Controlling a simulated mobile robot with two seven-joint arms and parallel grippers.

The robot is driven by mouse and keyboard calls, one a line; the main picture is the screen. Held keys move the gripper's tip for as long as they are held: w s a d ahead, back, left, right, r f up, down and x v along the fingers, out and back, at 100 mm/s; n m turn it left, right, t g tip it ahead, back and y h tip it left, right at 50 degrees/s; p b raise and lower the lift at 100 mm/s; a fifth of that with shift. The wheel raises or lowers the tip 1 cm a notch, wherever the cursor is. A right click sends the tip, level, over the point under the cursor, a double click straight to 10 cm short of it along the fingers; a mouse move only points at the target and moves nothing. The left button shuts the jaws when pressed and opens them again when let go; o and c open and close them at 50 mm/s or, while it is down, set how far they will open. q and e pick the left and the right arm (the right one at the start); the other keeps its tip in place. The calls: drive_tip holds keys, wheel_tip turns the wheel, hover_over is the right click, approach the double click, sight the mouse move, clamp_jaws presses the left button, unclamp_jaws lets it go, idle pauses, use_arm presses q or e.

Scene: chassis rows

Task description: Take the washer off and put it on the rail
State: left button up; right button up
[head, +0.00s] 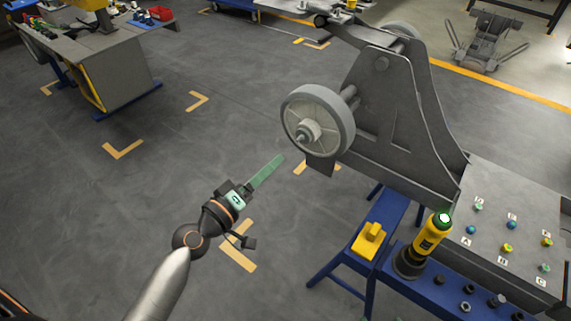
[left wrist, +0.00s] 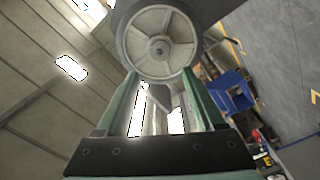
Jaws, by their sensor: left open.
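A grey wheel (head: 335,105) hangs on the axle of the grey chassis frame (head: 386,105). A threaded axle end with a round hub piece (head: 304,134) sticks out of its centre; the washer is too small to tell apart from it. The wheel (left wrist: 140,40) also shows in the left wrist view, with its hub (left wrist: 159,48) ahead, beyond the fingertips. My left gripper (head: 278,161) has green fingers and is below and left of the wheel, apart from it. In the left wrist view the gripper (left wrist: 160,75) is open and empty. My right gripper is out of view.
A blue rail (head: 425,287) with several dark nuts runs at lower right, bearing a yellow power tool (head: 432,235). A yellow block (head: 369,240) sits on a blue stand. A grey panel (head: 500,215) holds coloured fasteners. A workbench (head: 95,60) stands far left. Floor between is clear.

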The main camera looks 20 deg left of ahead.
sight(297, 140)
use_arm(q)
drive_tip(key=shift+x, duration=5.6)
drive_tip(key=shift+f, duration=0.1)
drive_tip(key=shift+c, duration=0.2)
drive_tip(key=c, duration=0.9)
drive_tip(key=o, duration=0.6)
drive_tip(key=shift+c, duration=0.2)
drive_tip(key=c, duration=0.5)
drive_tip(key=shift+v, duration=3.15)
drive_tip(key=shift+c, duration=0.2)
